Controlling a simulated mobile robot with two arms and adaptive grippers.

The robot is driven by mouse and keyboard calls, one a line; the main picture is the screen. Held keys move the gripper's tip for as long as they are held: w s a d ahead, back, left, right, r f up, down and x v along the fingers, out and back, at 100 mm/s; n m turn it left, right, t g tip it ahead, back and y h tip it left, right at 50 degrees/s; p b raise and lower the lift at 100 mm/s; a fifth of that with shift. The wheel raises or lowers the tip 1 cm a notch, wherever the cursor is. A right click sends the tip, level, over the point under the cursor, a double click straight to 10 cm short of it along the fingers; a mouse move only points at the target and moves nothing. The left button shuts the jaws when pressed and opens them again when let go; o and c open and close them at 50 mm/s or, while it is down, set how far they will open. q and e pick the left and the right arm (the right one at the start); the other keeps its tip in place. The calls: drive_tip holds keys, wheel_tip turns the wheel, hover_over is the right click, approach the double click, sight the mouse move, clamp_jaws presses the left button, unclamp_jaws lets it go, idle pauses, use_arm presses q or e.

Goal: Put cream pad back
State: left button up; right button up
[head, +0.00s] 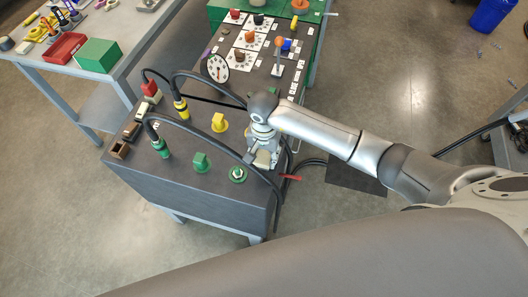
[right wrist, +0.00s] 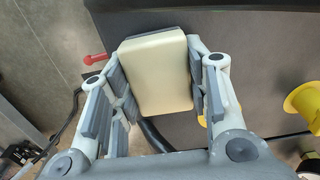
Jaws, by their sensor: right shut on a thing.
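The cream pad (right wrist: 156,75) is a rounded cream block with a dark layer behind its upper edge. It sits between the fingers of my right gripper (right wrist: 158,92), which is shut on it. In the head view my right gripper (head: 263,148) is at the right edge of the dark cart (head: 215,205), and a small cream part of the pad (head: 263,158) shows below it. I cannot tell whether the pad touches the cart. My left gripper is not in view.
A yellow knob (head: 219,123), a green block (head: 201,162) and a green round fitting (head: 238,174) stand on the cart top. Black cables with a green plug (head: 161,148) and a yellow plug (head: 181,109) arch over it. A red lever (head: 290,177) sticks out at the right edge.

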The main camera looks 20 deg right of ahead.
drive_tip(key=shift+f, duration=0.1)
drive_tip(key=shift+f, duration=0.15)
drive_tip(key=o, duration=1.1)
